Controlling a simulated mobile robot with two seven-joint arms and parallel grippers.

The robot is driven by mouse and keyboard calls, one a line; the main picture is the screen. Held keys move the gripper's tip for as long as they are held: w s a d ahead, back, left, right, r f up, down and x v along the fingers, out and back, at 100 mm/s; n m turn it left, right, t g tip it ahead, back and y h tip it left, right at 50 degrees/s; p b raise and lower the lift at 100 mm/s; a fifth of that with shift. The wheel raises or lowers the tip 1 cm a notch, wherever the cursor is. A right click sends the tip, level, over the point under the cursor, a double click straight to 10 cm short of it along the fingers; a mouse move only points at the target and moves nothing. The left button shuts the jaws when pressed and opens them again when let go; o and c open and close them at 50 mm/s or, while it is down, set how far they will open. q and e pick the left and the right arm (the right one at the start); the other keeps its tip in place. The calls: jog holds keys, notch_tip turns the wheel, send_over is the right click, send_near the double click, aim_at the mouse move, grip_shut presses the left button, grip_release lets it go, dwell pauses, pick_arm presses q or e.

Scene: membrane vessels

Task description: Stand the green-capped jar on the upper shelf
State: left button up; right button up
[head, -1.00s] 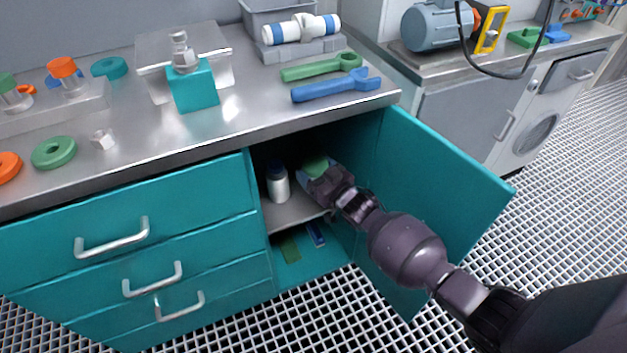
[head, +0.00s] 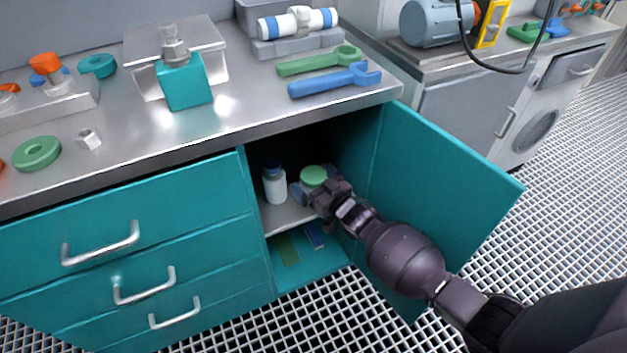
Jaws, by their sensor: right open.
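The green-capped jar (head: 313,175) is inside the open cabinet, at the upper shelf (head: 282,218). Its round green cap faces up and it looks upright. Its body is mostly hidden behind my right gripper, so I cannot see its base on the shelf. My right gripper (head: 308,193) is open, with its fingers close around or beside the jar; whether they touch it is unclear. My left gripper is not in view.
A white jar with a blue cap (head: 274,186) stands on the same shelf, just left. Green and blue flat items lie on the cabinet floor below. The countertop (head: 240,110) overhangs the opening.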

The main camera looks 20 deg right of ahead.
jog(key=shift+r, duration=0.2)
jog(key=shift+s+d, duration=0.1)
jog(key=shift+s, duration=0.15)
jog(key=p+v, duration=0.3)
jog(key=v, duration=0.8)
jog(key=shift+s, duration=0.25)
